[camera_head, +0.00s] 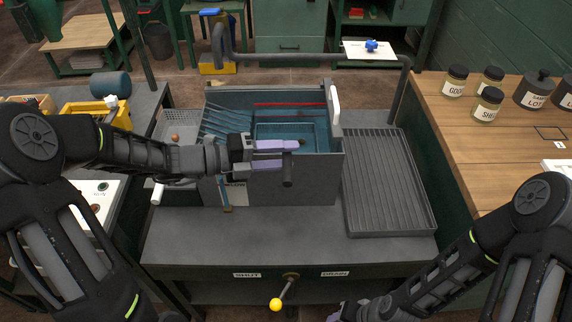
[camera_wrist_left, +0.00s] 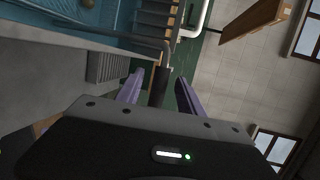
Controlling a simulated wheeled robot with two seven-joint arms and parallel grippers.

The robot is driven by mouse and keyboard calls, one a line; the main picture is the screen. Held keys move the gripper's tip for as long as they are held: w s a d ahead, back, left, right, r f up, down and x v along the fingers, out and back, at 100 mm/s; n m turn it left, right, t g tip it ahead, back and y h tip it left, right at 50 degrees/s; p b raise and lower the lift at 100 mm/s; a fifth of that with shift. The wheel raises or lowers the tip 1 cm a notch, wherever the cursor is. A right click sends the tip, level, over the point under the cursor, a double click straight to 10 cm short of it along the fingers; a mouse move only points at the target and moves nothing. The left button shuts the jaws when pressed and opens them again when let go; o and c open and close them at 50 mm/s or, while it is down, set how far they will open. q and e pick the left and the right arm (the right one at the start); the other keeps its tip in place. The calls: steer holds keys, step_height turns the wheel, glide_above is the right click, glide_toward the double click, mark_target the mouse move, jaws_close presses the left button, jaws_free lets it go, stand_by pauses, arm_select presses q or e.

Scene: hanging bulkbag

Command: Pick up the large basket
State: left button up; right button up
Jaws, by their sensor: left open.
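A grey tank (camera_head: 315,185) stands in the middle of the bench, with blue water and a ribbed insert inside. A dark cylindrical handle (camera_head: 287,170) hangs at its front; I cannot tell for sure that it belongs to the large basket. My left gripper (camera_head: 284,155) is open in front of the tank, its purple fingers either side of this handle. The left wrist view shows the handle (camera_wrist_left: 160,82) between the fingers (camera_wrist_left: 157,88), with visible gaps. A light mesh basket (camera_head: 172,128) with a small brown item sits at the left. My right gripper (camera_head: 340,314) barely shows at the bottom edge.
A ribbed grey drain tray (camera_head: 388,180) lies right of the tank. A dark pipe (camera_head: 310,58) arches behind it. A wooden counter (camera_head: 470,140) with several jars (camera_head: 489,103) stands at the right. A yellow-knobbed lever (camera_head: 276,304) sticks out in front. The bench front is clear.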

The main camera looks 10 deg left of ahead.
arm_select(q)
steer(key=x, duration=0.4)
steer(key=shift+s, duration=0.1)
steer(key=shift+c, duration=0.3)
jaws_close()
stand_by(0.4)
stand_by(0.9)
